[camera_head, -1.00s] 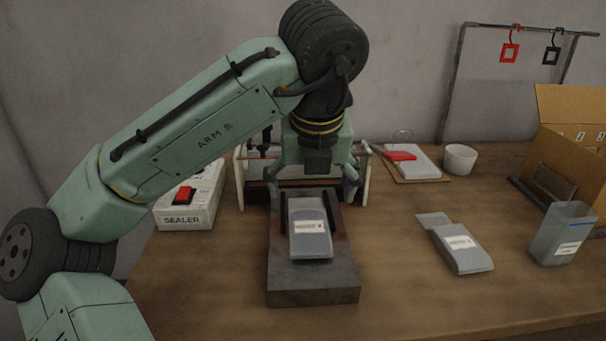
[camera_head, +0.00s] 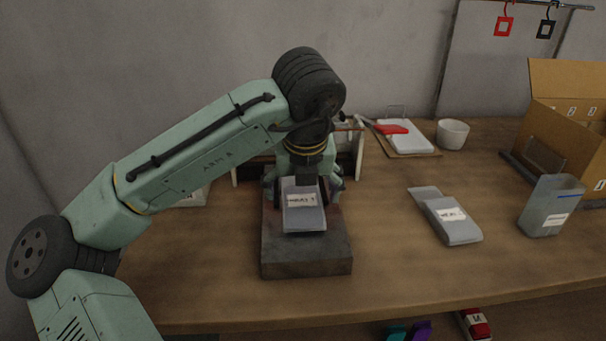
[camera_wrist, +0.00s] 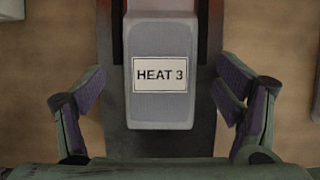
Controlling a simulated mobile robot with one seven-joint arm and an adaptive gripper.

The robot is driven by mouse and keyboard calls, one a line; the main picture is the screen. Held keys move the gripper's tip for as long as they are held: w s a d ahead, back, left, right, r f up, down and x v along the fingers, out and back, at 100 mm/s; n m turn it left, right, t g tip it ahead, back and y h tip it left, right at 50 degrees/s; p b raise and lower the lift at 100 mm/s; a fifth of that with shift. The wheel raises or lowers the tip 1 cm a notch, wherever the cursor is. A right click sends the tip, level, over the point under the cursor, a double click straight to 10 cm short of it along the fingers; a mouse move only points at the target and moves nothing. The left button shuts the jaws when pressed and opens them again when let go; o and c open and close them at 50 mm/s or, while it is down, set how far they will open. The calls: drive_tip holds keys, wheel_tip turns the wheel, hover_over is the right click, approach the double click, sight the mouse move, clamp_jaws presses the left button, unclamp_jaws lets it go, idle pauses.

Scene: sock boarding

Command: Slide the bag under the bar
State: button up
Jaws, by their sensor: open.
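A grey bag (camera_head: 304,215) with a white label lies on a dark slab (camera_head: 307,262). In the wrist view the bag (camera_wrist: 160,110) reads "HEAT 3". My gripper (camera_head: 303,185) is low over the slab at the bag's far end. In the wrist view its purple-padded fingers (camera_wrist: 160,92) are spread open on either side of the bag, with gaps between them and it. The sealer frame (camera_head: 357,160) stands behind my gripper. Its bar is mostly hidden by my arm and gripper.
The sealer's white box (camera_head: 192,198) is mostly hidden behind my arm. A second labelled bag (camera_head: 447,215) lies to the right, beside a grey translucent bin (camera_head: 551,207). The table between slab and second bag is clear.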

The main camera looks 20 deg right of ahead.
drive_tip(key=shift+x, duration=0.85)
drive_tip(key=c, duration=1.2)
drive_tip(key=shift+c, duration=0.2)
drive_tip(key=shift+w+r, duration=0.1)
